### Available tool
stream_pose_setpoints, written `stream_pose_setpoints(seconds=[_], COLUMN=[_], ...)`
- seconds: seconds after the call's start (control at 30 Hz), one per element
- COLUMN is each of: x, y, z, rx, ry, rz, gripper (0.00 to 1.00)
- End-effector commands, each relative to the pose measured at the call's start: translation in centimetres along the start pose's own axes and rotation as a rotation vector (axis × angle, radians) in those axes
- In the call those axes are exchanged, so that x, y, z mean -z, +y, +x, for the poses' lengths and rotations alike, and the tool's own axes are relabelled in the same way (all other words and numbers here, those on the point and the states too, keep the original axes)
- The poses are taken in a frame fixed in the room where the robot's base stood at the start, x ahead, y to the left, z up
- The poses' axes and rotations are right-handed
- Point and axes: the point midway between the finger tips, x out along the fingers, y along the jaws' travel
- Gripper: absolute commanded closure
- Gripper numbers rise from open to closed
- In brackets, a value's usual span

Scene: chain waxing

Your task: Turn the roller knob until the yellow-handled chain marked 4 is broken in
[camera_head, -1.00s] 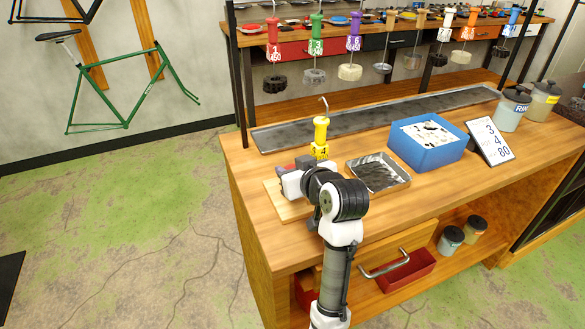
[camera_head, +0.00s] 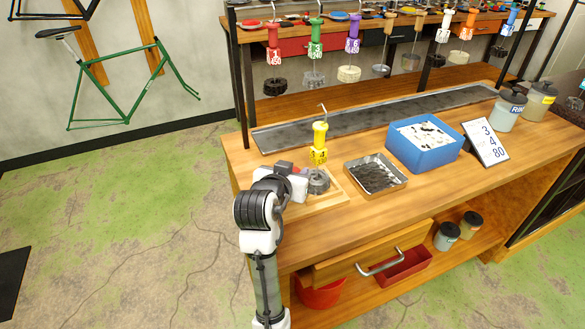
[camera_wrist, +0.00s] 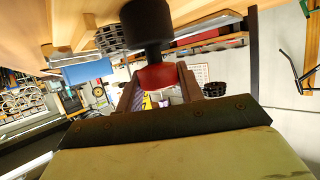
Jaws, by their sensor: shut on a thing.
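The yellow-handled chain's handle (camera_head: 320,135) stands upright at the back of the roller board, with a hook on top and a marked yellow tag below. A grey, round chain-like coil (camera_head: 317,181) sits beneath it at the roller; I cannot tell how the links lie on it. The red roller knob (camera_head: 292,168) is left of the coil, partly hidden by my gripper (camera_head: 290,180). In the wrist view the red knob (camera_wrist: 158,77) sits between the fingers of my gripper (camera_wrist: 158,88), which is shut on it. A dark cylinder (camera_wrist: 147,25) adjoins the knob.
A metal tray (camera_head: 376,174) with dark contents and a blue box (camera_head: 424,145) stand to the right, then a sign (camera_head: 487,142) reading 3, 4, 80. An open drawer (camera_head: 372,250) juts out below the bench. Several other tagged chains hang behind.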

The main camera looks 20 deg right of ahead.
Motion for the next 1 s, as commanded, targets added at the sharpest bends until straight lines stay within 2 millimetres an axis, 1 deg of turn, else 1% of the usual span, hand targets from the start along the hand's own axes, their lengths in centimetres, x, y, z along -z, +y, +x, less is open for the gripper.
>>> stream_pose_setpoints(seconds=[0.27,0.7,0.73,0.87,1.0], x=[0.02,-0.02,-0.02,-0.01,-0.01], y=[-0.02,0.00,0.01,0.01,0.01], z=[-0.01,0.02,0.02,0.02,0.02], rx=[-0.059,-0.066,-0.066,-0.066,-0.066], ry=[-0.001,-0.001,-0.001,-0.001,-0.001], rz=[0.024,0.027,0.027,0.027,0.027], gripper=[0.86,0.86,0.59,0.42,0.41])
